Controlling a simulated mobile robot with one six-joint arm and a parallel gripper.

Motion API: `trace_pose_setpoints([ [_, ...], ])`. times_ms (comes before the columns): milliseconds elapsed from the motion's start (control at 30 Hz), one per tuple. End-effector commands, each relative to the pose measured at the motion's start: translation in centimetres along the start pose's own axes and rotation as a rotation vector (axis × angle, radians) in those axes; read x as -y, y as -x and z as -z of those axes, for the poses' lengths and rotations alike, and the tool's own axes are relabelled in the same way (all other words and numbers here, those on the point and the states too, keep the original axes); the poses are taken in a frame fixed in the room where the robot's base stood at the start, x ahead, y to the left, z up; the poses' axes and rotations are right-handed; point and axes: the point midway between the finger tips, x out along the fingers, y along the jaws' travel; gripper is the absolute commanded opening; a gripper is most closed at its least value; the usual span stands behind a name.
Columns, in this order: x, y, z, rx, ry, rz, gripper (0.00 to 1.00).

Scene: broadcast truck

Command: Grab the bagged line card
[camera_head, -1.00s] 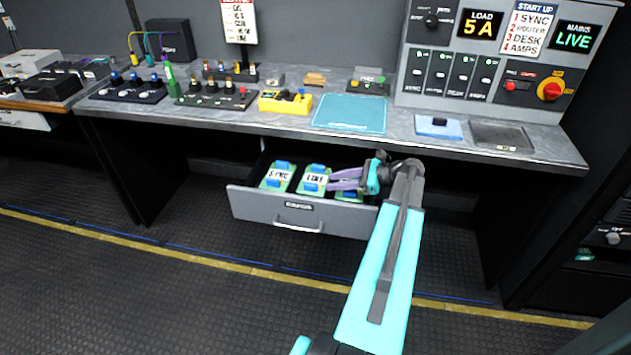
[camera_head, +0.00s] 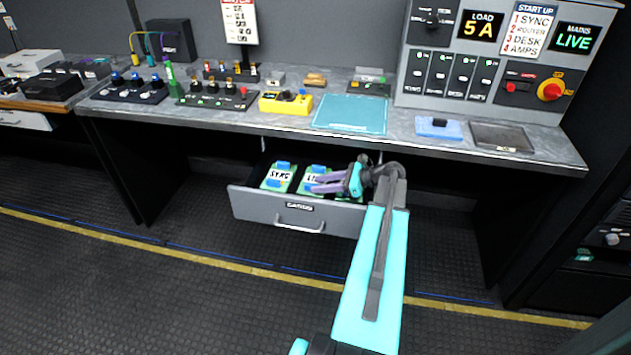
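The bagged line card (camera_head: 308,185) lies in the open drawer (camera_head: 250,206), green and blue with a white label of which only the first letters show. My gripper (camera_head: 318,184) reaches in from the right. Its purple fingers are over the right part of this card and hide it. I cannot tell whether the fingers touch the card or how far apart they are. The bagged sync card (camera_head: 279,176) lies to the left in the same drawer. A third card to the right is mostly hidden by my gripper.
The drawer front with its handle (camera_head: 300,228) sticks out below the workbench (camera_head: 404,135). The bench top overhangs the drawer's back. A teal mat (camera_head: 350,114), a yellow box (camera_head: 285,103) and a blue pad (camera_head: 438,127) lie on the bench. The floor in front is clear.

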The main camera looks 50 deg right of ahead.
Motion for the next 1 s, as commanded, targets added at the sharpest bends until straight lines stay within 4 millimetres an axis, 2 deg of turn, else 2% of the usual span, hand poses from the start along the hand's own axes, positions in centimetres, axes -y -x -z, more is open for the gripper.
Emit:
trace_pose_setpoints([
  [100,0.0,-1.4,0.0,0.0,0.0,-0.001,0.34],
  [200,0.0,-1.9,0.0,0.0,0.0,0.0,0.34],
  [767,0.0,-2.0,0.1,0.0,0.0,0.001,0.34],
  [1000,0.0,-2.0,0.1,-0.001,0.0,0.001,0.0],
])
